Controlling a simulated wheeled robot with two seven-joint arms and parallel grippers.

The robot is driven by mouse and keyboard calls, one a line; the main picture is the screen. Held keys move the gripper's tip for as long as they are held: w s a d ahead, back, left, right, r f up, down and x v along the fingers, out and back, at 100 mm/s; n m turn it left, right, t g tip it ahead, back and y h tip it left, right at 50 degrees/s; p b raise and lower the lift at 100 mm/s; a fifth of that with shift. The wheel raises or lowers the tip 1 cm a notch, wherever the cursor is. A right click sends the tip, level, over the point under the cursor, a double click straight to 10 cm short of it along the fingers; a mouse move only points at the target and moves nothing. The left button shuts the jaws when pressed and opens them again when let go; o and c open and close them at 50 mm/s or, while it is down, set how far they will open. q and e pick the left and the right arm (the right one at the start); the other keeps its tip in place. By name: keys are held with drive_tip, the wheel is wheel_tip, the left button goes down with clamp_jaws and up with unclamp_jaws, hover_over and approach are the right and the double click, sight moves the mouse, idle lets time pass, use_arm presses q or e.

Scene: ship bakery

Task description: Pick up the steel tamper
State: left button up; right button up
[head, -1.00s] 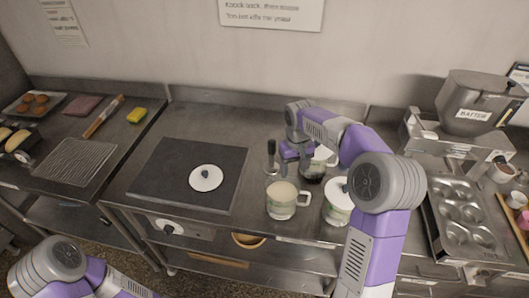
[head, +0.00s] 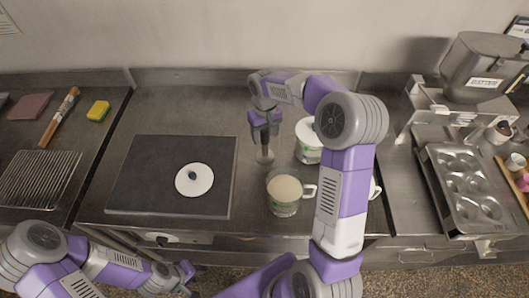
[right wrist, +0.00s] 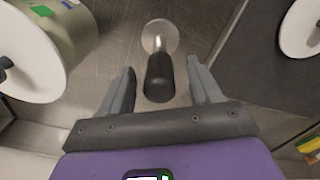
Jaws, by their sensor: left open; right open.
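The steel tamper (head: 265,156) stands upright on the steel counter, its round base showing below my right gripper in the head view. The right wrist view shows its black handle (right wrist: 160,80) and shiny base beyond it. My right gripper (head: 264,127) is open above the tamper. In the right wrist view, its two fingers (right wrist: 160,72) stand on either side of the handle, with gaps on both sides. In the head view the gripper partly hides the handle. My left gripper (head: 188,275) is open, low in front of the counter and far from the tamper.
A glass mug (head: 284,194) stands just in front and right of the tamper. A white-lidded tub (head: 309,140) stands to its right. A dark slab (head: 130,180) bearing a white lid (head: 194,179) lies to the left. The counter behind the tamper is clear.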

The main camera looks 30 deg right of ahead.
drive_tip(key=shift+f, duration=0.9)
drive_tip(key=shift+c, duration=0.3)
drive_tip(key=shift+r, duration=0.1)
drive_tip(key=c, duration=1.1)
